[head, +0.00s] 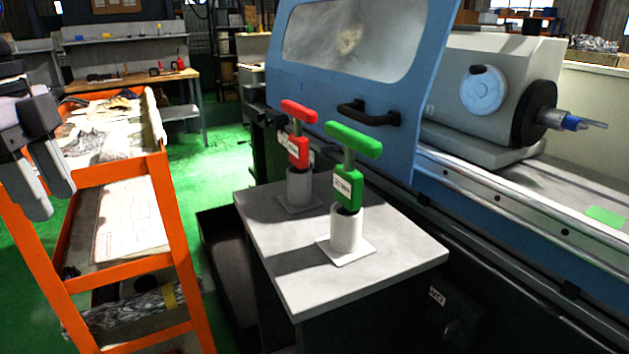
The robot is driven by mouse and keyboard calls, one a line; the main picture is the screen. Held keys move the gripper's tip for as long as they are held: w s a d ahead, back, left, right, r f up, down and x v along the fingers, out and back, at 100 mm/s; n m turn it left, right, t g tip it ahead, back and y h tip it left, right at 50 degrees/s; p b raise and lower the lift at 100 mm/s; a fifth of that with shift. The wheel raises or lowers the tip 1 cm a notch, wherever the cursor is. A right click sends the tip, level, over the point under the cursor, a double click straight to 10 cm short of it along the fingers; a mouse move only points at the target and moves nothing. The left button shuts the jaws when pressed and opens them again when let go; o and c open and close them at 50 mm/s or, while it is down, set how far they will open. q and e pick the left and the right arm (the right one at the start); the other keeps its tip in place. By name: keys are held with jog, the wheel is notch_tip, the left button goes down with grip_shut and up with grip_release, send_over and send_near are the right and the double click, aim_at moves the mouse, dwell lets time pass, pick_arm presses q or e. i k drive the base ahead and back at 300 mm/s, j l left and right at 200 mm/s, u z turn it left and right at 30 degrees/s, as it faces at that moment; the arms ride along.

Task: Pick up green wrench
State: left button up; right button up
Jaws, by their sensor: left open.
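The green wrench (354,188) is a T-handled tool with a green bar on top and a green labelled block below. It stands upright in a light grey cylindrical holder (346,232) on a small grey table (300,270). A similar red wrench (298,150) stands in a second holder (299,187) behind and to its left. My left gripper (35,190) is at the far left edge of the head view, pointing down in front of the orange cart, well apart from the green wrench. Its two fingers are apart and hold nothing visible. My right gripper is out of view.
An orange cart (165,230) with papers and cloths stands at the left. The blue grinder door (410,90) with a black handle (368,114) rises close behind the wrenches. A workbench (130,82) stands at the back left. The table's front part is clear.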

aim_at(349, 183)
jog(key=k+z, duration=0.1)
jog(key=k, duration=0.5)
jog(key=z, duration=2.3)
jog(key=k+j, duration=0.1)
jog(key=j, duration=0.85)
jog(key=k+j, duration=0.15)
jog(key=j, duration=0.35)
jog(key=k+j, duration=0.1)
jog(key=j, duration=0.85)
jog(key=k+z, duration=0.05)
